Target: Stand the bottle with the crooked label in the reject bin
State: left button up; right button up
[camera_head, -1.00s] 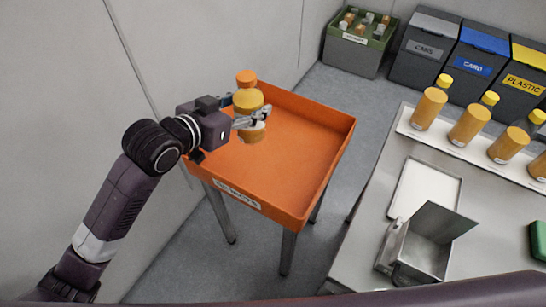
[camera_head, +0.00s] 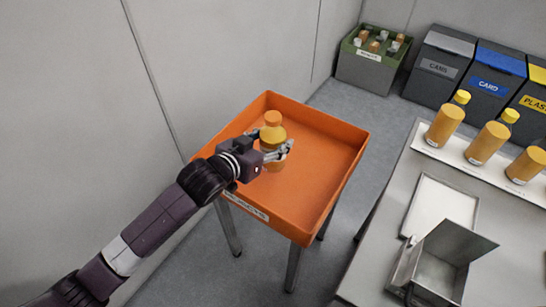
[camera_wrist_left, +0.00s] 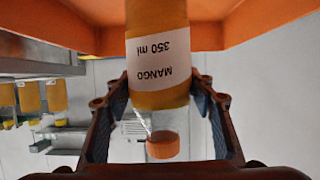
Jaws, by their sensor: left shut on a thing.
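My left gripper (camera_head: 280,151) is shut on an orange-yellow bottle (camera_head: 272,135) with an orange cap. The bottle is upright inside the outline of the orange tray (camera_head: 335,190). I cannot tell whether its base touches the tray floor. In the left wrist view the bottle (camera_wrist_left: 158,99) appears upside down between the fingers, its white label (camera_wrist_left: 158,62) reading MANGO 350 ml and sitting at a slight tilt. The tray's orange wall (camera_wrist_left: 260,22) shows behind it. My right gripper is not in view.
The tray stands on grey legs beside the wall; its right part is empty. Yellow-capped bottles (camera_head: 487,143) stand in a row on the bench at right, near a steel hopper (camera_head: 440,270). A green crate (camera_head: 368,70) holding several bottles stands behind, beside labelled bins (camera_head: 485,72).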

pick_arm(q)
notch_tip(320, 180, down, 6)
jog(key=shift+f, duration=0.25)
jog(key=shift+d+f, duration=0.1)
jog(key=o, duration=1.7)
jog(key=shift+f, duration=0.2)
jog(key=shift+o, duration=0.2)
jog(key=shift+r, duration=0.1)
jog(key=v, duration=1.2)
jog(key=shift+s, duration=0.1)
